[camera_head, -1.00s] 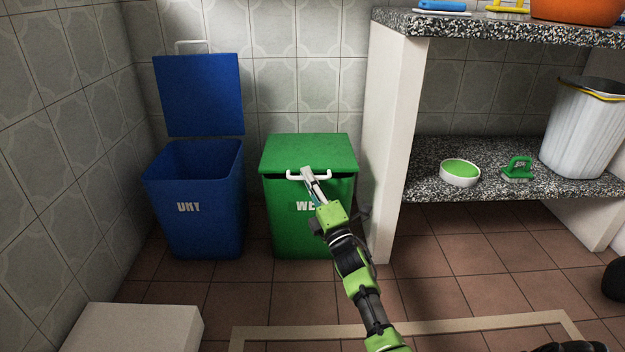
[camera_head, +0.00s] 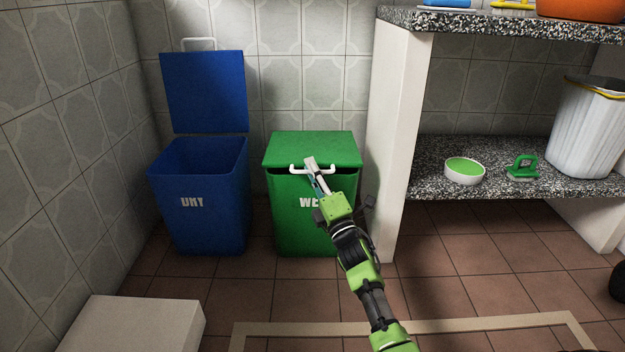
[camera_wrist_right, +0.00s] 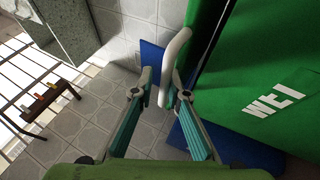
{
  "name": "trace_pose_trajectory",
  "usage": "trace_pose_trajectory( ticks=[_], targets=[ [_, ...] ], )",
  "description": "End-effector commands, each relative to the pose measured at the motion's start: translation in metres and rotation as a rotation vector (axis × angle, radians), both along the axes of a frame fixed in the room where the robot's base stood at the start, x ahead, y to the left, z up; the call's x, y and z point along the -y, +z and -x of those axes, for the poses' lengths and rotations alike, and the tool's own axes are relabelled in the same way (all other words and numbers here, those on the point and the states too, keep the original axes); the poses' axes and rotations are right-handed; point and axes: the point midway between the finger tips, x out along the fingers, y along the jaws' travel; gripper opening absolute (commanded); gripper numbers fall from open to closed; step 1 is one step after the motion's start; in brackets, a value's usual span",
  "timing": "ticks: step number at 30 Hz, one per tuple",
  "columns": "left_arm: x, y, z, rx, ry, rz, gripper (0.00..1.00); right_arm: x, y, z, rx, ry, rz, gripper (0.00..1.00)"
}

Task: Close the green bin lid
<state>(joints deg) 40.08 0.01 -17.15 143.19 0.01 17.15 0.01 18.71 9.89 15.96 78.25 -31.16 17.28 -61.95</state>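The green bin (camera_head: 290,225) stands against the tiled wall. Its lid (camera_head: 312,147) lies low over the bin, nearly level, with a dark gap under its front edge. A white handle (camera_head: 297,170) runs along the lid's front. My right gripper (camera_head: 311,164) is at this handle. In the right wrist view, the handle (camera_wrist_right: 178,48) passes between the two fingers of my right gripper (camera_wrist_right: 163,80). The fingers are apart, with space visible around the handle. My left gripper is not in view.
A blue bin (camera_head: 196,215) with its lid (camera_head: 204,92) raised stands to the left of the green bin. A white shelf wall (camera_head: 392,150) stands close on the right. A white box (camera_head: 135,325) is at the lower left. Tiled floor (camera_head: 240,300) lies in front.

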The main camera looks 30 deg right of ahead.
Motion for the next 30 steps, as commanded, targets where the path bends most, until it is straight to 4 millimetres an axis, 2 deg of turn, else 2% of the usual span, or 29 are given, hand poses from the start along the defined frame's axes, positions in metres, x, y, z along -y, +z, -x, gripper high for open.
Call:
trace_pose_trajectory(
  ticks=[1, 6, 12, 23, 30],
  targets=[
    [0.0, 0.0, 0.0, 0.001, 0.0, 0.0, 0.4, 0.0, 0.013, 0.0, 0.005, 0.001, 0.006, 0.14],
    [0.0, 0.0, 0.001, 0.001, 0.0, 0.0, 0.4, 0.0, 0.046, 0.001, 0.005, 0.001, 0.005, 0.14],
    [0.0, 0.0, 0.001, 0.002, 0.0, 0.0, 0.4, 0.0, 0.068, 0.001, 0.003, 0.001, 0.004, 0.14],
    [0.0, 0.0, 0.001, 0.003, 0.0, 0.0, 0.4, -0.001, 0.073, 0.001, 0.002, 0.002, 0.001, 0.14],
    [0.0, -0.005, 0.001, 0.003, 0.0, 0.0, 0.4, 0.0, 0.062, 0.007, 0.002, 0.002, 0.0, 0.14]
  ],
)
